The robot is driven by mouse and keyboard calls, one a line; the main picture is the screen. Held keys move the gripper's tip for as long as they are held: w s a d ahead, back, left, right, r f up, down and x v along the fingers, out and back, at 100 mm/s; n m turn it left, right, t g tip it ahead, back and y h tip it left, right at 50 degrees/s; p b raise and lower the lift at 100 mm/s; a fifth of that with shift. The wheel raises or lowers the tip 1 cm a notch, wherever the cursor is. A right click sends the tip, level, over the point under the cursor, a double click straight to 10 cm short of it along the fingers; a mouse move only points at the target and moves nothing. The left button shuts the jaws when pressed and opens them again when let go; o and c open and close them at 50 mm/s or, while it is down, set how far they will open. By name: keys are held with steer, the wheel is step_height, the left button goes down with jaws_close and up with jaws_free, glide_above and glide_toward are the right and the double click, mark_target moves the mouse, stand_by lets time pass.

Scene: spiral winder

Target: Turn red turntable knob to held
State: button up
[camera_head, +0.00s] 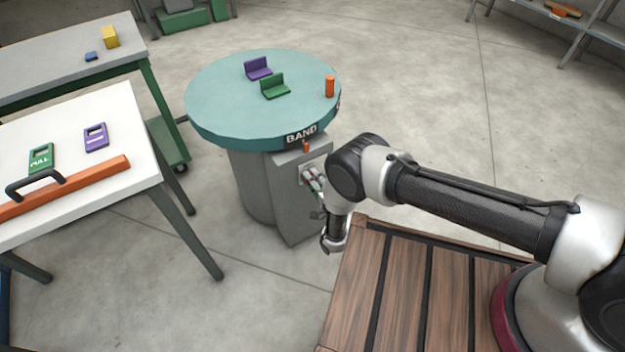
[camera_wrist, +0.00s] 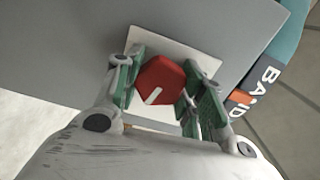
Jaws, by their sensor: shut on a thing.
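The red knob (camera_wrist: 163,74) sits on a pale square plate (camera_wrist: 178,43) on a grey housing. A white mark on the knob points to the lower left in the wrist view. My gripper (camera_wrist: 161,84) has a green-padded finger on either side of the knob and is shut on it. In the head view my gripper (camera_head: 314,181) reaches the front of the grey box (camera_head: 292,208) under the turntable (camera_head: 225,95), and the knob is hidden there. The turntable has a round teal top with a dark BAND label (camera_head: 301,132) on its rim.
A purple bracket (camera_head: 258,69), a green bracket (camera_head: 275,87) and an orange cylinder (camera_head: 330,87) stand on the turntable. A small orange piece (camera_head: 306,147) is below the label. A white table (camera_head: 75,195) is at left, and a wooden slatted platform (camera_head: 400,295) lies below my arm.

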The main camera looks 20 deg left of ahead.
steer(key=shift+m, duration=1.5)
steer(key=o, duration=1)
steer(key=v, duration=0.7)
steer(key=shift+s+d, duration=0.2)
